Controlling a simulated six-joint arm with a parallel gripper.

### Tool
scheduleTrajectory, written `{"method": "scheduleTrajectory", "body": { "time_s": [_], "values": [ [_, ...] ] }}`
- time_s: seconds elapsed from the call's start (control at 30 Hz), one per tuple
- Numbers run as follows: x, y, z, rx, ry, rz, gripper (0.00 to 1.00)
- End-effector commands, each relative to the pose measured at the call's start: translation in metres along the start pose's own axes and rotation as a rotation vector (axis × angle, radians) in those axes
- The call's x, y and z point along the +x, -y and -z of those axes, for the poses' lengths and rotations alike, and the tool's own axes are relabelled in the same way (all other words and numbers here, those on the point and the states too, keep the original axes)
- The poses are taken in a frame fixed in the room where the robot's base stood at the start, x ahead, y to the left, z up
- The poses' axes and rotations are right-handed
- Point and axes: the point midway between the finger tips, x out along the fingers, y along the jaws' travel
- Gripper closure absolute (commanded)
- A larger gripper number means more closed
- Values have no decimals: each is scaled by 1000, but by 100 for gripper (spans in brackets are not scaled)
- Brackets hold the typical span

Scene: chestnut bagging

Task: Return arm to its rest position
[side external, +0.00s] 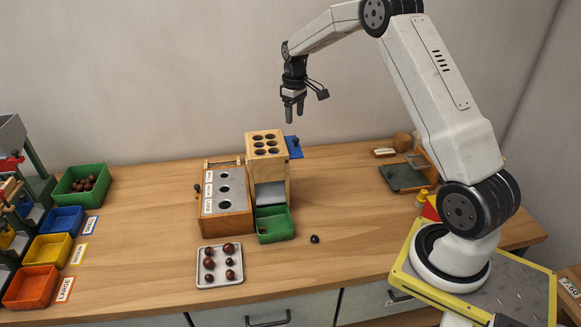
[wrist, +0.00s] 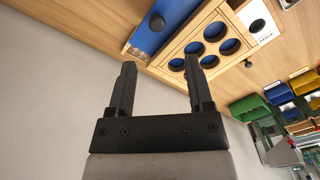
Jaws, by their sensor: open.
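My gripper (side external: 293,108) hangs in the air above and behind the wooden dispenser box (side external: 281,176), pointing down. In the wrist view its two black fingers (wrist: 158,92) stand apart with nothing between them. The arm is raised and bent, well clear of the table. The box's top with several round holes also shows in the wrist view (wrist: 187,40), beyond the fingertips.
A wooden sizing box (side external: 226,215), a green tray (side external: 274,224) and a metal tray of chestnuts (side external: 219,266) stand mid-table. A dark ball (side external: 315,239) lies loose. Green (side external: 81,183), blue (side external: 62,220), yellow (side external: 50,250) and orange (side external: 32,287) bins stand left.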

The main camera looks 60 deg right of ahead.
Motion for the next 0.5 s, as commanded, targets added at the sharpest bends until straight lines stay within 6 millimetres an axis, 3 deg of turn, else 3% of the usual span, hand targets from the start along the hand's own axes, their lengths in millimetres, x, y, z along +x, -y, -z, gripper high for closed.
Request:
{"method": "scheduleTrajectory", "body": {
  "time_s": [0.27, 0.5],
  "values": [
    [0, 2, 0, 0, -2, -1, 34],
    [-4, 27, -5, -3, -18, -8, 34]
  ]
}}
